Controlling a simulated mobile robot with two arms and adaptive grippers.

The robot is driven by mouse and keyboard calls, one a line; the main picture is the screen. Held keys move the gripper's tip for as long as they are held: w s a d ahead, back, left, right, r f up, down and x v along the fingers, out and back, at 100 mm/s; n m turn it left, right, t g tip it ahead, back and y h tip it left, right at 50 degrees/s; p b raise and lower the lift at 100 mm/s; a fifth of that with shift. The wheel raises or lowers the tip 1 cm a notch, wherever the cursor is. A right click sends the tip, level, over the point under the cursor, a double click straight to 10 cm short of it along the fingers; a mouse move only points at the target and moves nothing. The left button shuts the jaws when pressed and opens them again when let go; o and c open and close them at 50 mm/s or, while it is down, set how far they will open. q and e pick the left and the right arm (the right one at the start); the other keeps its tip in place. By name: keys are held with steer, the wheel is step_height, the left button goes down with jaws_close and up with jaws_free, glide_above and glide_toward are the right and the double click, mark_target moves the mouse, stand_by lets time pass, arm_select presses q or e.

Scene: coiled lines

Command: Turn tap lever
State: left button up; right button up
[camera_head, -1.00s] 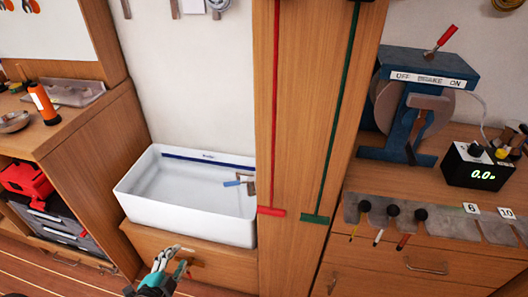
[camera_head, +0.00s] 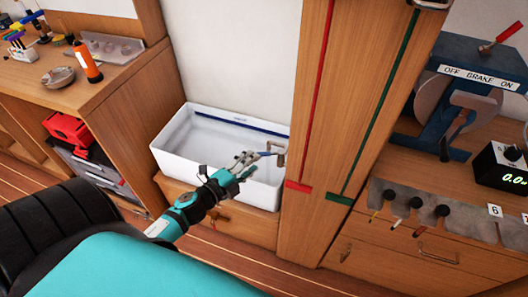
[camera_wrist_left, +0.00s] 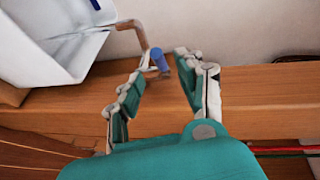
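The tap (camera_head: 280,148) is a brownish metal fitting at the right end of the white basin, beside the wooden post. Its blue lever (camera_head: 265,153) points left over the basin's edge. In the left wrist view the blue lever (camera_wrist_left: 159,59) shows end-on, with the bent tap pipe (camera_wrist_left: 139,33) beside it. My left gripper (camera_head: 247,164) reaches over the basin's front rim with its fingertips close to the lever. In the wrist view the left gripper (camera_wrist_left: 161,66) is open, with the lever between its fingertips. I cannot tell whether they touch it. My right gripper is out of view.
The white basin (camera_head: 172,150) rests on a wooden cabinet (camera_head: 246,222). The wooden post (camera_head: 325,110) with red and green lines stands right of the tap. A bench with a blue brake machine (camera_head: 445,95) is further right. A shelf with an orange torch (camera_head: 87,62) is left.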

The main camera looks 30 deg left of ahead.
mark_target(264, 153)
arm_select(q)
steer(key=w, duration=0.4)
steer(key=w+d, duration=0.1)
steer(key=w, duration=0.1)
steer(key=shift+f, duration=0.4)
steer(key=shift+c, duration=0.4)
jaws_close()
